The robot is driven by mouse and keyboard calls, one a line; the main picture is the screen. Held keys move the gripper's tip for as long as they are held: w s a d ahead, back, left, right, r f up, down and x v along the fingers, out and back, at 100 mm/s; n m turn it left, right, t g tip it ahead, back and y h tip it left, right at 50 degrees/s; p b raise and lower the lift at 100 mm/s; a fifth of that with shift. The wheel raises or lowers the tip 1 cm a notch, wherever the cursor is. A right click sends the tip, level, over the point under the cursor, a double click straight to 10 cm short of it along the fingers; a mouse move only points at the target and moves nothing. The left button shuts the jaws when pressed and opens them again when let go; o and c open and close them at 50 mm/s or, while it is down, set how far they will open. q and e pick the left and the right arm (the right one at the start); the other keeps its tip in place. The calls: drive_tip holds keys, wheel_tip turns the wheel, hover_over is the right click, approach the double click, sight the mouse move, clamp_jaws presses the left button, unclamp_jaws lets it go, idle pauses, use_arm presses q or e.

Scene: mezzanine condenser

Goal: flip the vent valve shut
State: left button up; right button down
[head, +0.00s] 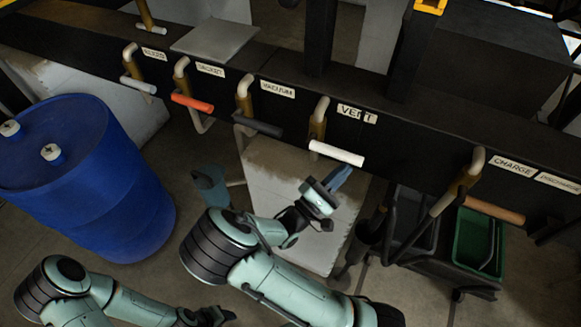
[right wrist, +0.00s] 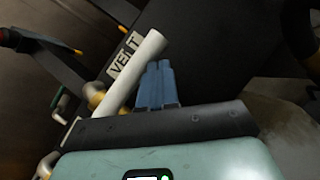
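The vent valve has a brass pipe body (head: 318,120) and a white lever handle (head: 336,153), beneath the VENT label (head: 356,113) on the dark beam. The handle points right and slightly down in the head view. In the right wrist view the white handle (right wrist: 138,70) runs diagonally just left of my fingers. My right gripper (head: 338,178) has blue fingers just below the handle's right part; they look closed together and empty. The fingers (right wrist: 158,84) appear beside the handle, and contact cannot be told. My left gripper (head: 213,316) is low in the head view, its fingers unclear.
Other valves line the beam: an orange handle (head: 193,103), a dark handle (head: 258,126) by the VACUUM label, and a tan handle (head: 494,210) by CHARGE. A blue drum (head: 85,180) stands left. A green bin (head: 477,240) is at lower right. A pale block (head: 285,190) stands below the beam.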

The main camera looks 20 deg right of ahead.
drive_tip(key=shift+s+d, duration=0.1)
idle(0.4)
use_arm(q)
drive_tip(key=s+f+b, duration=0.4)
drive_tip(key=s+f, duration=0.1)
drive_tip(key=f, duration=0.1)
drive_tip(key=shift+s+d+g, duration=0.3)
drive_tip(key=shift+s+d, duration=0.1)
use_arm(e)
drive_tip(key=s+a+f, duration=0.5)
drive_tip(key=a+f, duration=0.2)
drive_tip(key=f, duration=0.2)
drive_tip(key=shift+s+f, duration=0.25)
drive_tip(key=shift+s, duration=0.15)
